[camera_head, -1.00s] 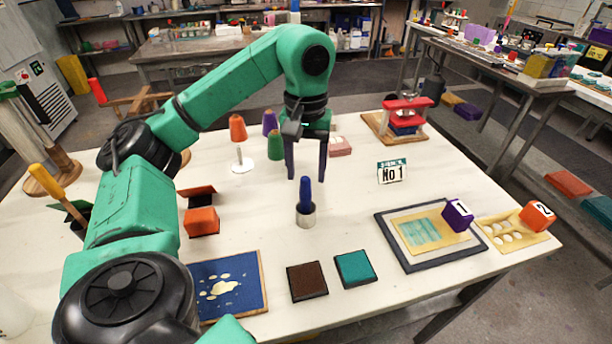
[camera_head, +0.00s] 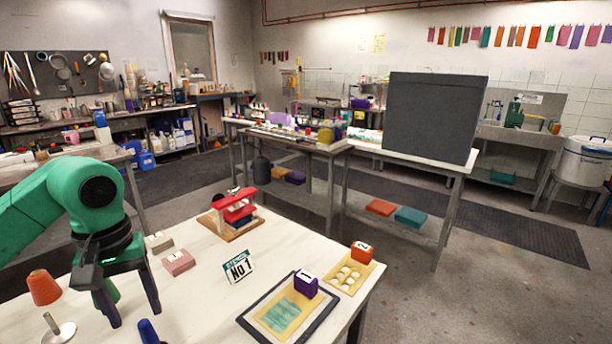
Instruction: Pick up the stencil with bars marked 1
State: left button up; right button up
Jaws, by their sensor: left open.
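The stencil with bars (camera_head: 266,319) is a yellow sheet with teal bars, lying in a dark-rimmed frame (camera_head: 247,325) near the table's right end. A purple block (camera_head: 305,284) marked 1 stands at its far right corner. My left gripper (camera_head: 130,315) is open with its fingers pointing down, at the lower left, well to the left of the stencil. My right gripper is not in view.
A second yellow stencil (camera_head: 338,283) with round holes and an orange block (camera_head: 361,253) marked 2 lie right of the frame. A red press (camera_head: 235,208) stands at the back. The white table between gripper and frame is mostly clear.

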aim_at(285, 312)
jog(key=k+l, duration=1.1)
jog(key=l, duration=0.15)
